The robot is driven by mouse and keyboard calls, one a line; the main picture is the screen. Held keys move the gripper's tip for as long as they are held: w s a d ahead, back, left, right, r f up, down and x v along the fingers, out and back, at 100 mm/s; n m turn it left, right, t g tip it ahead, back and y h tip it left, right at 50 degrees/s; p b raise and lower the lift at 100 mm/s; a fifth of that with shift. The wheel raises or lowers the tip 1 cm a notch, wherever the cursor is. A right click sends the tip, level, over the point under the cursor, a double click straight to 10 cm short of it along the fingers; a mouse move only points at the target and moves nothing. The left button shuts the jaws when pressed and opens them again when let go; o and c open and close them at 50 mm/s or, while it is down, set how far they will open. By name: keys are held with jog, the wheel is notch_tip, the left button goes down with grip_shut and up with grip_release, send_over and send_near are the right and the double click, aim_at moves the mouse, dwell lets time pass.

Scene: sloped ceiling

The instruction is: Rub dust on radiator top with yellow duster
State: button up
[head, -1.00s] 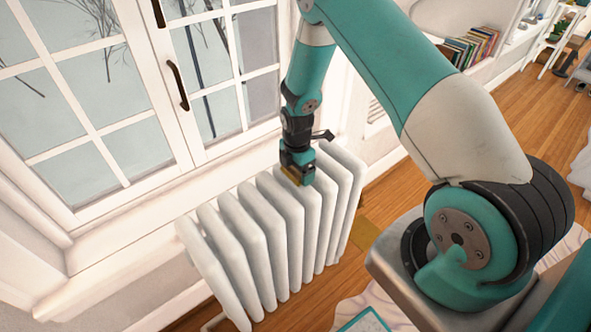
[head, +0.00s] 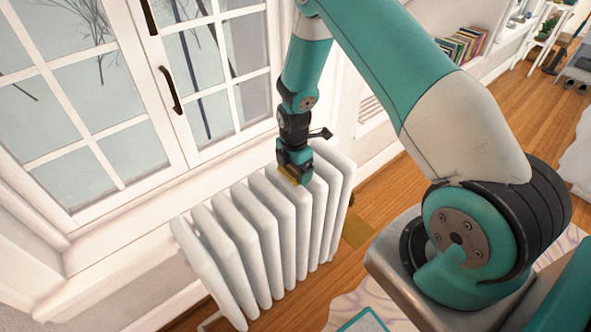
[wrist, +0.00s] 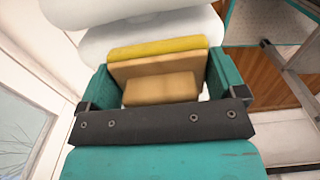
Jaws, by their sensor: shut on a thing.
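The white column radiator (head: 262,235) stands below the window in the head view. My gripper (head: 292,172) is over its top, right of the middle, pointing down. In the wrist view my gripper (wrist: 160,92) is shut on the duster (wrist: 158,68), a tan block with a yellow pad along its far side. A yellow edge of the duster also shows in the head view (head: 288,177), at the radiator top. It looks to be touching or very close to the top; I cannot tell which. White radiator columns (wrist: 150,30) show beyond the duster. I make out no dust.
The window (head: 110,110) and its sill are close behind the radiator. A row of books (head: 460,47) is at the back right. A yellowish patch (head: 356,231) lies on the wooden floor right of the radiator. Open floor extends at the right.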

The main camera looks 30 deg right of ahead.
jog(key=shift+r+p, duration=1.75)
jog(key=shift+r, duration=0.8)
